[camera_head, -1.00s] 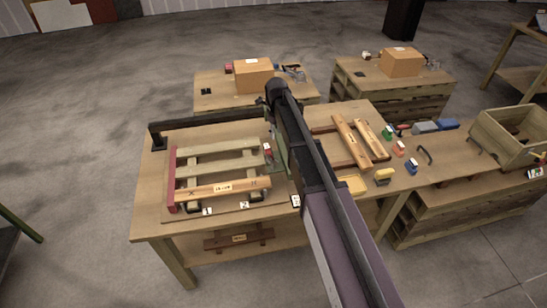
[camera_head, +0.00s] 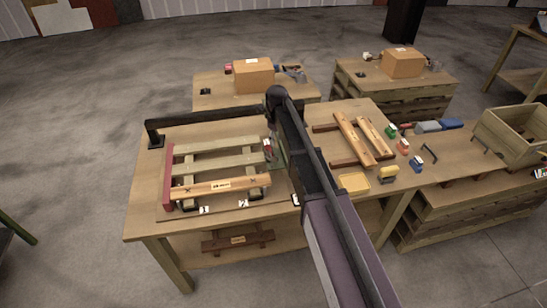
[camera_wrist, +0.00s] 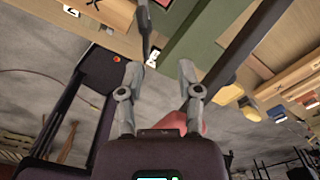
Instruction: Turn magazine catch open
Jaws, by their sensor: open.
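The slatted wooden rack (camera_head: 225,161) with a red left side lies on a board on the front table. A green panel (camera_head: 280,158) stands at its right end, partly behind my arm; it also shows in the wrist view (camera_wrist: 205,38). A slim dark lever (camera_wrist: 145,28) hangs beside the panel in the wrist view, ahead of my fingertips. I cannot tell for sure whether it is the magazine catch. My gripper (camera_wrist: 158,74) is open, with nothing seen between its fingers. In the head view my arm hides the gripper.
Wooden beams (camera_head: 357,139), a yellow tray (camera_head: 354,182) and small coloured blocks lie right of my arm. A wooden crate (camera_head: 514,132) stands at the far right. Cardboard boxes (camera_head: 254,75) sit on tables behind.

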